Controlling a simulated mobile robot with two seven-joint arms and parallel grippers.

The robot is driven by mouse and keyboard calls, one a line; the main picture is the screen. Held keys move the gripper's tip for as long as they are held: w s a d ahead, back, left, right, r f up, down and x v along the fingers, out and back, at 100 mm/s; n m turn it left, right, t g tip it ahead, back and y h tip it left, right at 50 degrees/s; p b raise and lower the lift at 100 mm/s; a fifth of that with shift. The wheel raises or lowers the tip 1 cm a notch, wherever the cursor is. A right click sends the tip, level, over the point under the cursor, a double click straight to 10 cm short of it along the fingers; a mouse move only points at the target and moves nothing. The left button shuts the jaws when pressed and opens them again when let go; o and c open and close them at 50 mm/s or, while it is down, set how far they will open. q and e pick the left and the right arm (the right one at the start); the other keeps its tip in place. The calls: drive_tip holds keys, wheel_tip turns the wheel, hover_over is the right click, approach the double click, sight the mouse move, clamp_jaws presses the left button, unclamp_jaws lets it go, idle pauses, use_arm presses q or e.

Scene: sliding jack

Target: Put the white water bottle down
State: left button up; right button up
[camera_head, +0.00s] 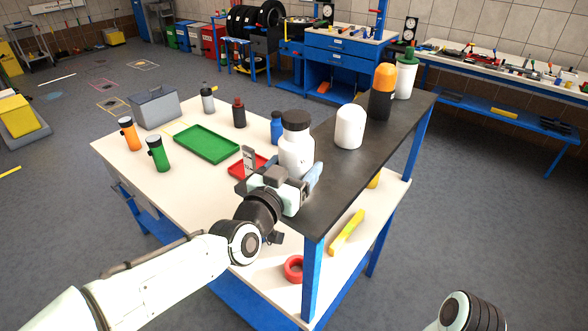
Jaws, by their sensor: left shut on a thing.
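The white water bottle (297,150) with a dark grey cap stands upright at the left edge of the raised dark shelf (330,191). My left gripper (283,178) is shut on the bottle's lower part, which the gripper partly hides. I cannot tell whether the bottle's base touches the dark surface. Of my right arm only a dark and white link shows at the bottom right; its gripper is out of view.
On the dark shelf stand a white rounded container (349,127), an orange-capped black bottle (382,92) and a green-topped white cup (405,75). A green tray (206,144), a blue bottle (277,128) and a grey box (155,107) are on the lower white table.

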use_arm(q)
drive_tip(key=shift+d+r, duration=0.15)
drive_tip(key=shift+r, duration=0.05)
drive_tip(key=shift+f, duration=0.25)
drive_tip(key=o, duration=1.1)
drive_tip(key=shift+o, duration=0.2)
drive_tip(key=shift+s+r, duration=0.1)
use_arm(e)
drive_tip(key=shift+s+d, duration=0.1)
use_arm(q)
drive_tip(key=shift+r, duration=0.2)
drive_tip(key=b+v, duration=0.3)
drive_tip(key=v, duration=0.9)
use_arm(e)
drive_tip(key=shift+s+f, duration=0.55)
drive_tip(key=shift+f, duration=0.4)
drive_tip(key=shift+s+f, duration=0.55)
drive_tip(key=shift+f, duration=0.35)
